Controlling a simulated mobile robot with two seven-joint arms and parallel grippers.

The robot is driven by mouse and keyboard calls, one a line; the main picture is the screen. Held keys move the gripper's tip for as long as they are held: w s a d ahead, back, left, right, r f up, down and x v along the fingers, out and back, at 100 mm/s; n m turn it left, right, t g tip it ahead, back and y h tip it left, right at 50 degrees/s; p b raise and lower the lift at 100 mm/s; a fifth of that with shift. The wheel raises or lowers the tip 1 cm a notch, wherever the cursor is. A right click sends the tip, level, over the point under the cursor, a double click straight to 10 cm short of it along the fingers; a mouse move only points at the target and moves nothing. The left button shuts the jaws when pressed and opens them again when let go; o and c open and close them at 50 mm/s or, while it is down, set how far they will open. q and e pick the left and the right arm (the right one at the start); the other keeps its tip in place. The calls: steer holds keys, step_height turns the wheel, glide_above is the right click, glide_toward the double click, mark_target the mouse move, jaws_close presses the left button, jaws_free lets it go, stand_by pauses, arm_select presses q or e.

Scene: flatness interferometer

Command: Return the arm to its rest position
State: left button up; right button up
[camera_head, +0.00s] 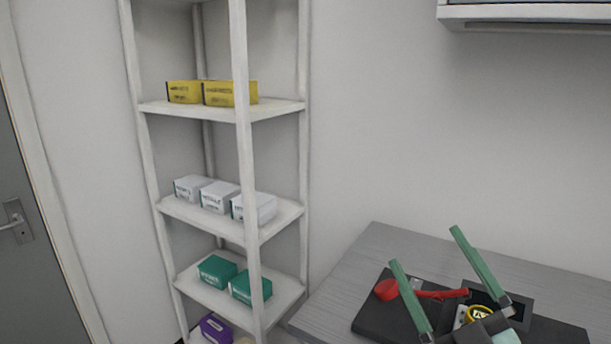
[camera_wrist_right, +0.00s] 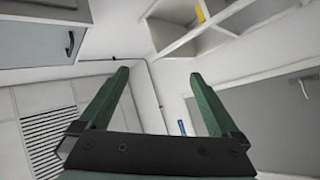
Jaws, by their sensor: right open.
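My right gripper (camera_head: 430,265) shows at the lower right of the head view, with two green fingers spread apart. The fingers point up and to the left, in front of the grey table. In the right wrist view the same gripper (camera_wrist_right: 158,85) is open, with nothing between its fingers. Behind them are walls, a cabinet and part of a shelf. My left gripper is in neither view.
A grey table (camera_head: 345,275) carries a black tray (camera_head: 375,318) with a red object (camera_head: 388,290) and a yellow round item (camera_head: 480,312). A white shelf (camera_head: 275,111) with several boxes stands left of it. A wall cabinet (camera_head: 540,14) hangs above. A door (camera_head: 25,270) is far left.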

steer(key=s+d+f+m+g+h, duration=0.1)
steer(key=d+f+m+g+h, duration=0.15)
steer(key=f, duration=0.55)
steer(key=s+d+f+m+g+h, duration=0.15)
steer(key=f+m+g+h, duration=0.25)
steer(key=f, duration=0.4)
steer(key=s+d+f+m+g+h, duration=0.1)
steer(key=d+f+m+g+h, duration=0.2)
steer(key=f, duration=0.5)
steer(key=s+a+f+g+y, duration=0.2)
steer(key=s+f+g, duration=0.8)
steer(key=s+f, duration=0.55)
steer(key=w+a+f+t+y+p, duration=0.2)
steer(key=w+a+f+t, duration=0.1)
steer(key=f+t, duration=0.3)
steer(key=shift+w+a+f+m+p, duration=0.2)
steer(key=shift+a+f+m+p, duration=0.2)
steer(key=shift+a, duration=0.4)
